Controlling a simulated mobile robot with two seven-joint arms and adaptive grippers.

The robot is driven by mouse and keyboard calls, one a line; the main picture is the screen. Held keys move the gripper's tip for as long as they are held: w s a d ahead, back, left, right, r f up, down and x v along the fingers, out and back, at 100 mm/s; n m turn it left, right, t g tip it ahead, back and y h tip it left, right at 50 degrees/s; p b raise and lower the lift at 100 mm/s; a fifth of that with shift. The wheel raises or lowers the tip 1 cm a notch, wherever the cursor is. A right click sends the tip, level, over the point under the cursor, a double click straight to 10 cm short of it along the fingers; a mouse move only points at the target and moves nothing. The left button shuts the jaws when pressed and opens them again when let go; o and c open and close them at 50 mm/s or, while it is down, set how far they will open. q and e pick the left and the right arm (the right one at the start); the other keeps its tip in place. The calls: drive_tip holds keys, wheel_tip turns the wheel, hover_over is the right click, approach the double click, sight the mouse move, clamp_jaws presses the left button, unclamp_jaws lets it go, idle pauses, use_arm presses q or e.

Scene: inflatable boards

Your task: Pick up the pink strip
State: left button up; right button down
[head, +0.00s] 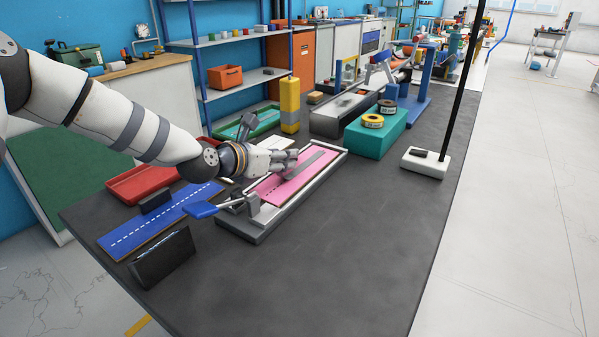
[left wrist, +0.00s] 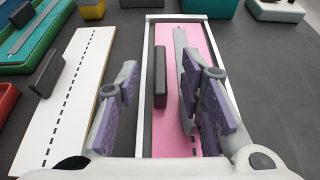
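The pink strip (head: 297,178) lies flat in a pale-railed grey holder (head: 258,228) on the dark table, with a dashed line along it. In the left wrist view the pink strip (left wrist: 209,60) runs away from me, with a grey metal bar (left wrist: 181,45) along it and a dark block (left wrist: 160,78) at its left side. My left gripper (head: 287,161) is above the holder; in the wrist view its purple-padded fingers (left wrist: 160,108) are wide apart with nothing between them gripped. One finger hides part of the strip. My right gripper is not in view.
A blue dashed strip (head: 160,220), a black block (head: 161,258) and a red tray (head: 137,184) are left of the holder. A yellow post (head: 290,105) and a teal block (head: 376,137) stand behind. The table's front right is clear.

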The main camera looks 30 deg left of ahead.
use_arm(q)
drive_tip(key=shift+w+d+f, duration=0.1)
drive_tip(key=shift+w+f, duration=0.4)
drive_tip(key=shift+w+r, duration=0.1)
drive_tip(key=shift+r, duration=0.15)
clamp_jaws()
